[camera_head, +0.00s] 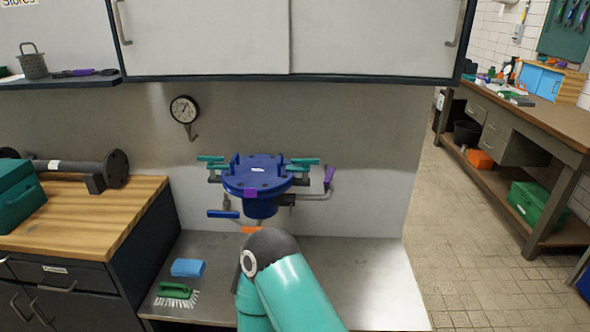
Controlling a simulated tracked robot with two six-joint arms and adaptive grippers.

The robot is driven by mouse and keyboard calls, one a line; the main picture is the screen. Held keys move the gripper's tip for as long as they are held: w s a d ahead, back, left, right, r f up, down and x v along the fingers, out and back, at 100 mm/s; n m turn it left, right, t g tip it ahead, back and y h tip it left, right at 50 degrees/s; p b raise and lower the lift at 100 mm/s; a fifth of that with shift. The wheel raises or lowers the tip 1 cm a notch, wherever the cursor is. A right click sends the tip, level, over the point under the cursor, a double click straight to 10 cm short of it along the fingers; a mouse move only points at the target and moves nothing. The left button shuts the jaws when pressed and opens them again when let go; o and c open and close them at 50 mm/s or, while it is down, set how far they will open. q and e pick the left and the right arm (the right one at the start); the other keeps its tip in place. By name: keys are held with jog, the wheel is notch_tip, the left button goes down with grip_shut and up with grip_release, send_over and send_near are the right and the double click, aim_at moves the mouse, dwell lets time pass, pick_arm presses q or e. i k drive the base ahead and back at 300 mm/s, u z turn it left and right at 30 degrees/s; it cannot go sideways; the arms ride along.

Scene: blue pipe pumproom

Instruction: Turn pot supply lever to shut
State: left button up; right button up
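A blue flanged pot (256,176) is mounted against the grey wall with short pipes and several levers around it. A teal lever (210,159) lies level at its upper left and another teal lever (304,161) at its upper right. A blue lever (223,214) points left below the pot. A purple handle (329,177) stands tilted on the right pipe. A small orange part (250,230) shows under the pot, partly hidden by my teal arm. I cannot tell which lever is the pot supply lever. Neither gripper is visible.
A steel bench top (375,280) lies below the pot, with a blue sponge (187,267) and green brush (175,291) at left. A gauge (184,110) is on the wall. A wooden counter (100,215) stands left. White cabinets (210,35) hang above. Floor is open at right.

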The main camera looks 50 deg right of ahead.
aim_at(327, 179)
jog(key=z, duration=0.25)
jog(key=i, duration=0.8)
jog(key=z, duration=0.65)
jog(key=i, duration=0.4)
jog(key=z, duration=0.4)
jog(key=k, duration=0.95)
jog(key=z, duration=0.2)
jog(key=i, duration=0.95)
jog(key=u, duration=0.1)
